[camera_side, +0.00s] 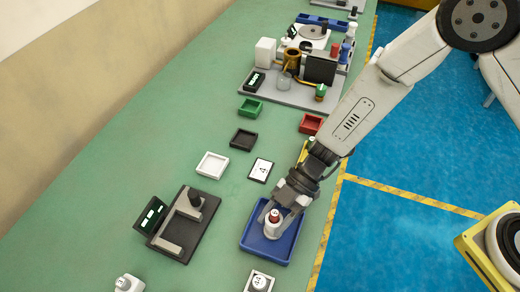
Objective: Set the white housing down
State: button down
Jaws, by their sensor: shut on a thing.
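My gripper (275,221) points down over the blue tray (257,254) at the front right of the green table. It is shut on a small white housing (273,228) with a red part (274,214) at its top. The housing is inside the tray's outline and looks roughly upright. The fingers partly cover it, and I cannot tell whether its base touches the tray floor.
Left of the tray is a dark fixture (183,238) with an upright display. White (212,165), black (243,140), green (250,108) and red (311,123) trays stand behind. Small white parts sit in front (258,282) and at front left (127,284).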

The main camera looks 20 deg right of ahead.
jog(key=shift+f, duration=0.1)
jog(key=shift+c, duration=1)
grip_release()
jog(key=v, duration=1.2)
